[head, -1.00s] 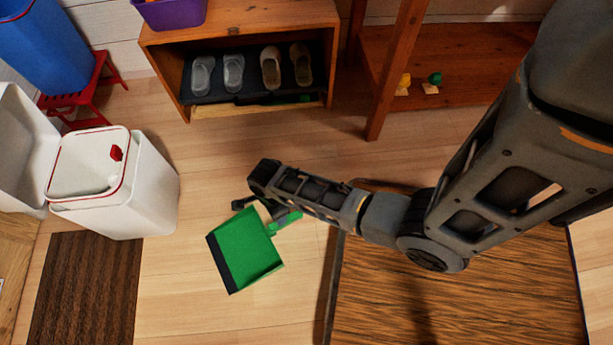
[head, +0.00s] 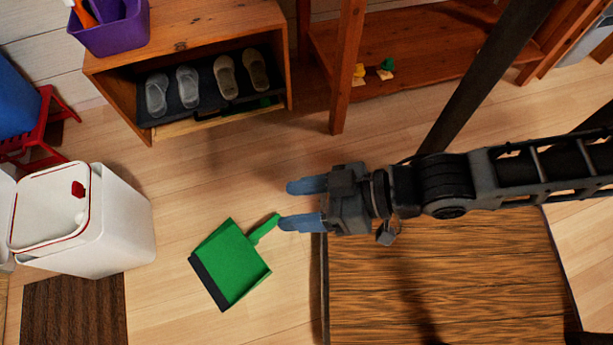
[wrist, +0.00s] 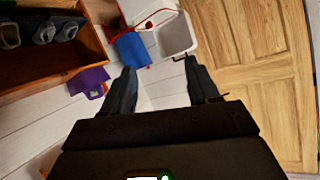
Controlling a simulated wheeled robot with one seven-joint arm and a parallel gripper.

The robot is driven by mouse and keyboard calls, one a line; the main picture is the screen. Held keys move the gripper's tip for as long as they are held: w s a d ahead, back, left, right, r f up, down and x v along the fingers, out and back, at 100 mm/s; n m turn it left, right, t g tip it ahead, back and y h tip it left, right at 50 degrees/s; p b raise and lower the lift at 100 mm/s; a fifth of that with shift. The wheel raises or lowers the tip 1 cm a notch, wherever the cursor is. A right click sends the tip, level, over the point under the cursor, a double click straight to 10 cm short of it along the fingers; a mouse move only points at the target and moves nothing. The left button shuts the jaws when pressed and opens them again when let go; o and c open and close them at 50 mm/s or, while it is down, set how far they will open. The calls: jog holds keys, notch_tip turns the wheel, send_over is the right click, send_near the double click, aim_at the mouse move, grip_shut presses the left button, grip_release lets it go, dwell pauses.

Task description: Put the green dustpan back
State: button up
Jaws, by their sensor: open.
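The green dustpan (head: 233,262) lies on the wooden floor in the head view, its dark lip toward the lower left and its short handle (head: 264,228) toward the upper right. My gripper (head: 303,204) is open and empty, its two blue-grey fingers pointing left. In the picture the lower fingertip is beside the handle's end; I cannot tell its height above it. In the wrist view my gripper (wrist: 163,92) is spread wide with nothing between the fingers, and the dustpan is not seen there.
A white bin (head: 120,225) stands at the left. A wooden shoe cabinet (head: 190,38) with several shoes and a purple bucket (head: 112,32) on top is behind. A wooden shelf (head: 400,72) stands at the back. A wooden door (wrist: 255,75) shows in the wrist view.

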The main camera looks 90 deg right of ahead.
notch_tip(320, 180, up, 8)
jog(key=n+t, duration=0.1)
jog(key=n, duration=0.2)
jog(key=shift+s+a+r+t, duration=0.15)
jog(key=shift+s+a+t, duration=0.1)
jog(key=shift+s+t, duration=0.2)
jog(key=shift+c, duration=0.3)
dwell(0.5)
